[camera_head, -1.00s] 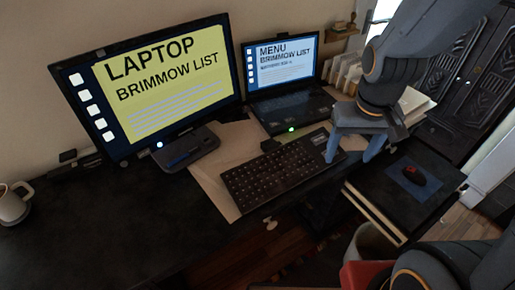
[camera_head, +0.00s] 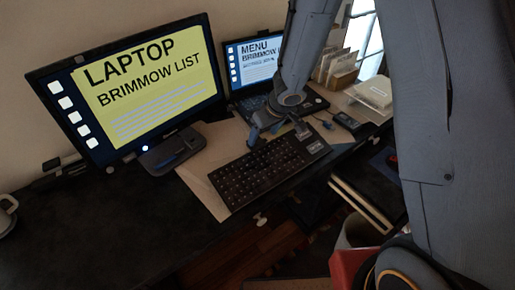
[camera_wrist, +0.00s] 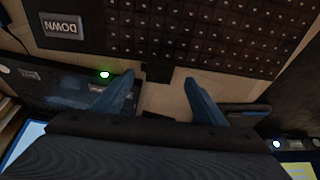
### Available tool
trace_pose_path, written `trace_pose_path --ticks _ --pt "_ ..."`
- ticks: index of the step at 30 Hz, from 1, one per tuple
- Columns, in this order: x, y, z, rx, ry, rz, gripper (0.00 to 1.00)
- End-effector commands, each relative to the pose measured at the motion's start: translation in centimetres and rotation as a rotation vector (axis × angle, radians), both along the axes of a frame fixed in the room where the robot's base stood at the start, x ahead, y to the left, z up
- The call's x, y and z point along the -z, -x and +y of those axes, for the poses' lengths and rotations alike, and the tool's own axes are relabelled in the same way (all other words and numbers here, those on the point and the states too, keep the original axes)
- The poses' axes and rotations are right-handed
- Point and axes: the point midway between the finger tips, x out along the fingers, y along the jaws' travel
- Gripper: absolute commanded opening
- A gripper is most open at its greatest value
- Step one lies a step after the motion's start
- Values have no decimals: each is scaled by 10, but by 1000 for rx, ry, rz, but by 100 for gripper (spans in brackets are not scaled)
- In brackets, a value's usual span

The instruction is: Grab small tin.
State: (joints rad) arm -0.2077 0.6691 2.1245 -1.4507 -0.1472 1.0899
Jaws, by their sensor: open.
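My gripper (camera_head: 278,131) hangs over the desk between the laptop and the keyboard, fingers pointing down. In the wrist view my gripper (camera_wrist: 157,82) is open, its two blue fingers apart and nothing held. A small dark block (camera_wrist: 159,72) lies at the keyboard's edge, in line with the gap between the fingertips. It may be the small tin, but it is too dark to be sure. In the head view my gripper largely hides that spot.
The keyboard (camera_head: 268,170) lies on brown paper. The laptop (camera_head: 250,104) stands behind my gripper and the large monitor (camera_head: 140,90) to its left. A dark flat device (camera_head: 347,122) and a white stack (camera_head: 372,92) lie to the right.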

Motion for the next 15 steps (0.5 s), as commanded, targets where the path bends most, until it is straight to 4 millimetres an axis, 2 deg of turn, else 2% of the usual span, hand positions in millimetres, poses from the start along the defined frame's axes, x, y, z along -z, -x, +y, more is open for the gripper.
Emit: trace_pose_path --ticks 3,11,15 --pt "13 -5 2 2 0 0 65" --pt "27 -9 6 1 0 0 65" --pt "44 -14 11 0 1 -1 65"
